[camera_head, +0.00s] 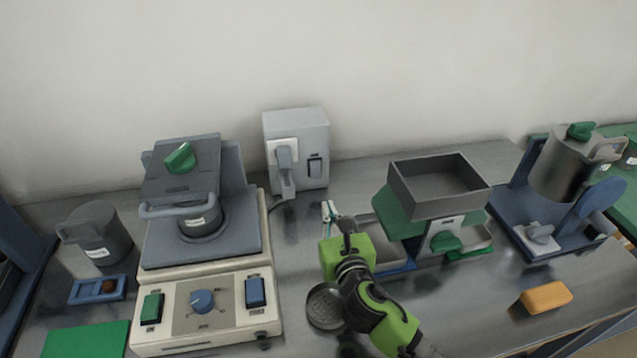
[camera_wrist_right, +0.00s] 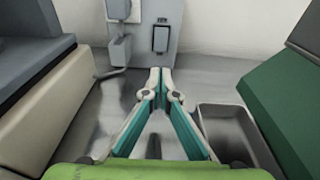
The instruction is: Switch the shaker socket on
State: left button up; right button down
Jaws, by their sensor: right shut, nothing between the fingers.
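The socket box (camera_head: 297,148) is a grey block standing at the back of the bench against the wall. A plug (camera_head: 285,160) with a cord sits on its left half, and a dark rocker switch (camera_head: 315,167) is on its right half. In the right wrist view the rocker switch (camera_wrist_right: 160,39) is straight ahead, above the fingertips. My right gripper (camera_head: 329,209) is shut and empty, in front of the box and apart from it. Its closed fingertips (camera_wrist_right: 160,70) point toward the box. My left gripper is not in view.
Left of my right arm stands a cream control base (camera_head: 205,308) with a grey press-like device. To the right are a green stand with a grey open tray (camera_head: 438,184) and a metal pan (camera_wrist_right: 225,128). A round dark dish (camera_head: 324,306) lies beside my arm. Bench between gripper and box is clear.

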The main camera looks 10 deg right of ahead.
aim_at(316, 178)
jog(key=w, duration=0.4)
jog(key=w+f, duration=0.1)
jog(key=w, duration=0.6)
jog(key=shift+w+f, duration=0.3)
jog(key=shift+f, duration=0.05)
jog(key=shift+w, duration=0.1)
jog(key=shift+w, duration=0.3)
jog(key=shift+s+f, duration=0.1)
jog(key=s, duration=0.4)
jog(key=s+r, duration=0.1)
jog(key=s, duration=0.7)
jog(key=shift+r, duration=0.3)
jog(key=shift+w, duration=0.1)
